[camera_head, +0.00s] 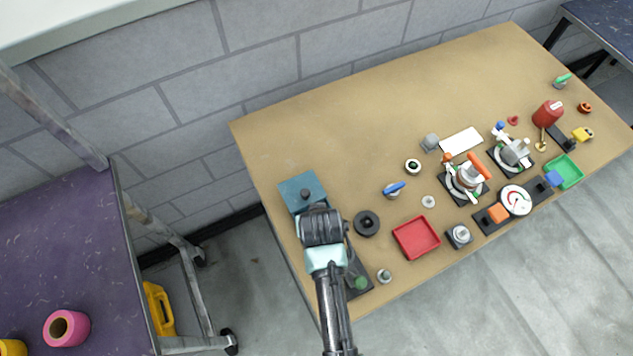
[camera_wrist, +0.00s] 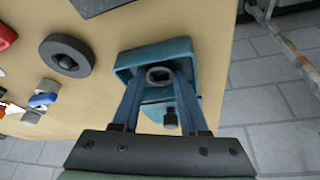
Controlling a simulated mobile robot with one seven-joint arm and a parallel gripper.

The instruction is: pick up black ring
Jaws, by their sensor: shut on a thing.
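My gripper (camera_wrist: 160,78) points down over the blue block (camera_wrist: 185,50) at the table's left end. Its fingertips are shut on a small dark ring (camera_wrist: 160,74), seen from above with its hole open. Whether the ring still touches the block is unclear. In the head view my wrist hides the fingertips and the held ring; the blue block (camera_head: 293,188) shows just beyond. A black peg (camera_wrist: 170,117) stands on the block beside the fingers. A larger black ring-shaped piece (camera_wrist: 67,56) lies flat on the table apart from my gripper; it also shows in the head view (camera_head: 366,223).
A red tray (camera_head: 416,238) lies right of the large black piece. A black plate (camera_head: 368,273) with a green part lies near the front edge. A blue-handled valve (camera_head: 393,188) and several fittings stand further right. The table's back left is clear.

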